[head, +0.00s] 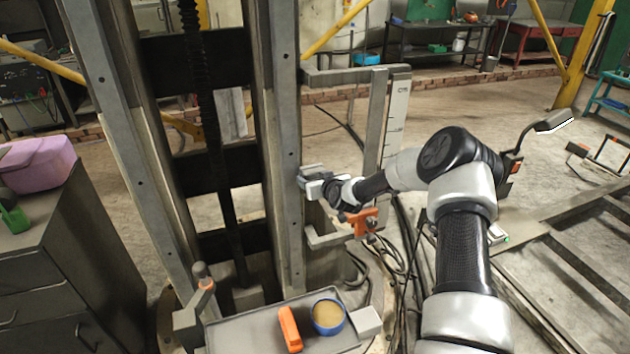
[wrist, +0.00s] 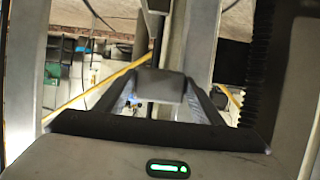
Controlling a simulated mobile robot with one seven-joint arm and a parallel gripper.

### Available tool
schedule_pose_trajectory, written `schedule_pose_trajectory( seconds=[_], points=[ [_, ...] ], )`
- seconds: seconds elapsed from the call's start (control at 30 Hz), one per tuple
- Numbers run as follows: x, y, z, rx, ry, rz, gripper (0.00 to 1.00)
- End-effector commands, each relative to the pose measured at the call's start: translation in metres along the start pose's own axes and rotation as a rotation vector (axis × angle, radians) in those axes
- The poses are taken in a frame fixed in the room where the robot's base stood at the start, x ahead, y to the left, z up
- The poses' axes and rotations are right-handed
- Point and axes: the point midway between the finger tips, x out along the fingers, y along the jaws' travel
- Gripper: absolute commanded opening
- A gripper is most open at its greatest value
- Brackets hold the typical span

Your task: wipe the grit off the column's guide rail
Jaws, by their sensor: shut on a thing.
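The column's guide rail (head: 284,130) is a tall grey upright on the right side of the column. My gripper (head: 308,178) is at its right edge, about mid-height, reaching in from the right. In the wrist view my gripper (wrist: 158,98) is shut on a small grey block-like pad (wrist: 160,82), held between the fingertips. The pad appears close to the rail; I cannot tell whether it touches. A grey upright also stands behind the pad in the wrist view (wrist: 203,40). I cannot make out grit on the rail.
A grey tray (head: 255,325) below holds an orange object (head: 289,328) and a blue tub (head: 328,316) of tan stuff. A grey bracket frame (head: 376,110) with an orange clamp (head: 361,222) stands right of the rail. A black bellows (head: 200,100) runs inside the column. Cables lie on the floor.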

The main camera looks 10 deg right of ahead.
Motion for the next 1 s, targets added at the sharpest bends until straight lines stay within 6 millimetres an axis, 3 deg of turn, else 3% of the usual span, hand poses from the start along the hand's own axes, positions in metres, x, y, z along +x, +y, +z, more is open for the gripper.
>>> schedule_pose_trajectory(
  seconds=[0.5, 1.0],
  points=[
    [-0.017, 0.0, -0.036, 0.0, 0.002, 0.001, 0.44],
    [-0.009, 0.0, -0.027, -0.001, 0.001, 0.0, 0.44]
  ],
)
